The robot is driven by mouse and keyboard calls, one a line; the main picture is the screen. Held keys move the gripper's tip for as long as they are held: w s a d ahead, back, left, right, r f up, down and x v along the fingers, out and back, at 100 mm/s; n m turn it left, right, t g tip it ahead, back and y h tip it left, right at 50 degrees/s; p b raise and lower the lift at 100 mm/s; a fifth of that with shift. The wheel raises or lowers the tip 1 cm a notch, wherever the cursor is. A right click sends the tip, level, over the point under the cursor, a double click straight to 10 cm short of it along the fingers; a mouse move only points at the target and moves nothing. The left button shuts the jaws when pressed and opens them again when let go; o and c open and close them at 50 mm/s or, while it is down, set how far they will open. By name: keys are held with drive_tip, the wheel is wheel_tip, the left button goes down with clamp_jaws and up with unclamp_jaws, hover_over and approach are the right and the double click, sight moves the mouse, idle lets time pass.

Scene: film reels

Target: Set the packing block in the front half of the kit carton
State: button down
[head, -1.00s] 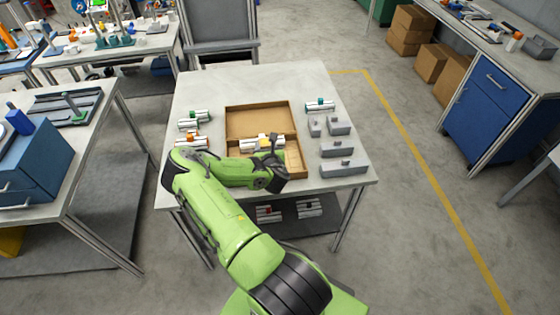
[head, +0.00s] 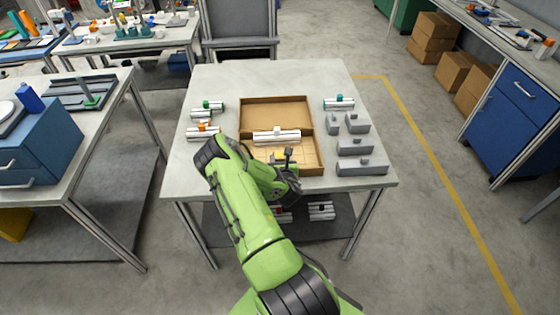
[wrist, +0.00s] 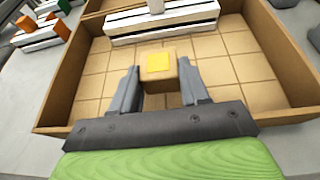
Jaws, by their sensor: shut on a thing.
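The kit carton (head: 321,150) lies open on the table, its back part empty. In the wrist view, its near part has a floor marked in squares and a raised right wall (wrist: 284,45). My gripper (wrist: 160,74) is over this front half with its fingers on both sides of the packing block (wrist: 159,67), a small tan block with a yellow top. The block is held between the fingers; whether it touches the floor cannot be told. In the head view, my gripper (head: 285,157) shows at the carton's front and the block is not clearly visible.
A white rail piece (head: 277,137) lies across the carton's middle, just beyond the block. Several grey blocks (head: 355,147) stand to the right of the carton. Rail pieces with green and orange knobs (head: 203,131) lie to its left. The table's front strip is clear.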

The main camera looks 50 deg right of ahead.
drive_tip(key=shift+f+b, duration=0.3)
drive_tip(key=shift+f, duration=0.1)
